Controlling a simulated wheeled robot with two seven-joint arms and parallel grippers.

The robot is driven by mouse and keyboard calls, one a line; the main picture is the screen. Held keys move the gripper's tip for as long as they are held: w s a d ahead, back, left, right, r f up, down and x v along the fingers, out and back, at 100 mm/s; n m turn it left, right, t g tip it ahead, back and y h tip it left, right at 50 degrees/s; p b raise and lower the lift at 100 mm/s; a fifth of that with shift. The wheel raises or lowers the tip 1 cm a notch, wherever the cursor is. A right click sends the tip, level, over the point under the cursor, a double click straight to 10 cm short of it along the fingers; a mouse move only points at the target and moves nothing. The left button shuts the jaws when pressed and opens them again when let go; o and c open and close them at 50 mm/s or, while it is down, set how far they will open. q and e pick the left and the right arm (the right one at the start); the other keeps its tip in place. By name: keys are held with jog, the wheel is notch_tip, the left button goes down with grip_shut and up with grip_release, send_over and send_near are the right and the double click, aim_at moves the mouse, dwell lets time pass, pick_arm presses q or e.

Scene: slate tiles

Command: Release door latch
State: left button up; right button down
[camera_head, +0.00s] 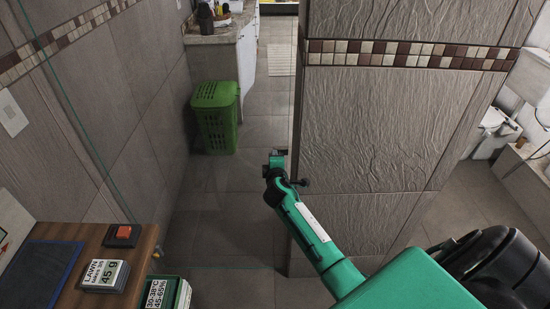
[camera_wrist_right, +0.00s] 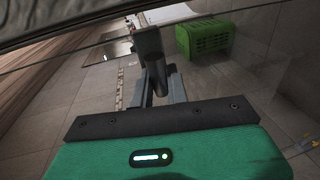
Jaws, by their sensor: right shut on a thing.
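A clear glass door appears to span the passage; its thin green-tinted edge (camera_head: 72,105) runs down along the left wall. A small dark latch handle (camera_head: 280,153) sits at the right side of the passage, by the tiled pillar. My right gripper (camera_head: 275,165) reaches it from below right. In the right wrist view the grey metal handle (camera_wrist_right: 148,42) stands between the fingers of my right gripper (camera_wrist_right: 157,88), which is shut on it. The fingers hide part of the handle. My left gripper is not in view.
The tiled pillar (camera_head: 375,140) stands close to the right of my arm. A green basket (camera_head: 215,117) stands beyond, by a counter (camera_head: 222,35). A wooden table (camera_head: 135,270) with a red button (camera_head: 123,233) and a label block (camera_head: 105,275) is at lower left. The passage floor is clear.

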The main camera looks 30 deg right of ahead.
jog(key=shift+f, duration=0.1)
dwell(0.4)
jog(key=c, duration=1.4)
grip_release()
jog(key=b+v, duration=0.2)
jog(key=v, duration=1.2)
jog(key=shift+w, duration=0.1)
